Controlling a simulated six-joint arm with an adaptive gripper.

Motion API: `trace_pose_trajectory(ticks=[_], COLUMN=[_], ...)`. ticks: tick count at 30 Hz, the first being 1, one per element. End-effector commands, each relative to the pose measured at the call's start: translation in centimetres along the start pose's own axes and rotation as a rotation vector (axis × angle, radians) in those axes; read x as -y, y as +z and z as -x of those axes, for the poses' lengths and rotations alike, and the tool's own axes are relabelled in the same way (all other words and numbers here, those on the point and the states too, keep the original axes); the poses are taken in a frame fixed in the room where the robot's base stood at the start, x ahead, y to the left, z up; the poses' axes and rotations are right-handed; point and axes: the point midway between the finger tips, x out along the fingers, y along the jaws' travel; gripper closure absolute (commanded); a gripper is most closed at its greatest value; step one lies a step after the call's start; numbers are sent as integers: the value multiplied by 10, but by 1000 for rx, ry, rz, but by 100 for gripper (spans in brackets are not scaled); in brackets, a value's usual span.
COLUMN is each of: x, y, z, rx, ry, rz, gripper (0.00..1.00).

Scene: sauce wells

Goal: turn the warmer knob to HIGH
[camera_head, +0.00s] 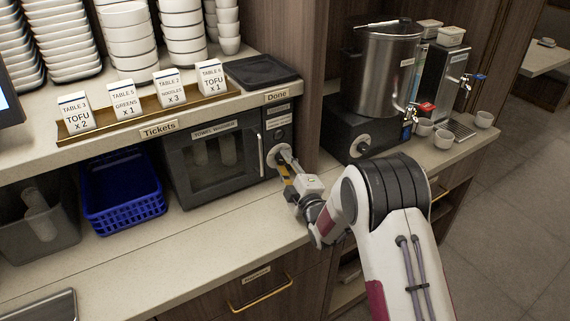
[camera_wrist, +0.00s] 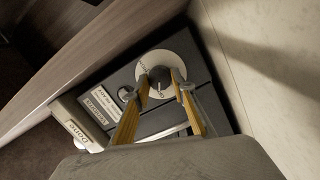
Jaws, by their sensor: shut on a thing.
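The towel warmer (camera_head: 222,155) is a dark box with a glass door under the shelf, with its control panel on the right. Its knob (camera_wrist: 159,82) is dark with a pale pointer mark, on a round light dial plate (camera_wrist: 172,59) in the wrist view. My gripper (camera_wrist: 161,80) has its two yellow fingers on either side of the knob, shut on it. In the head view my gripper (camera_head: 282,163) reaches the panel from the front right and largely hides the knob.
A shelf with a brass ticket rail (camera_head: 150,110) and stacked bowls lies above the warmer. A blue basket (camera_head: 122,196) stands to its left. A wooden upright separates it from a steel urn (camera_head: 383,70) at right. The counter in front is clear.

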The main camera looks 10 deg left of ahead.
Motion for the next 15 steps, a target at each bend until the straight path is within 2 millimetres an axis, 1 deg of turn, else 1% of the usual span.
trace_pose_trajectory(ticks=[8,15], x=[0,-2], y=[0,0], z=[0,0], rx=[3,10], ry=[-9,-28], rz=[-58,-182], gripper=[96,96])
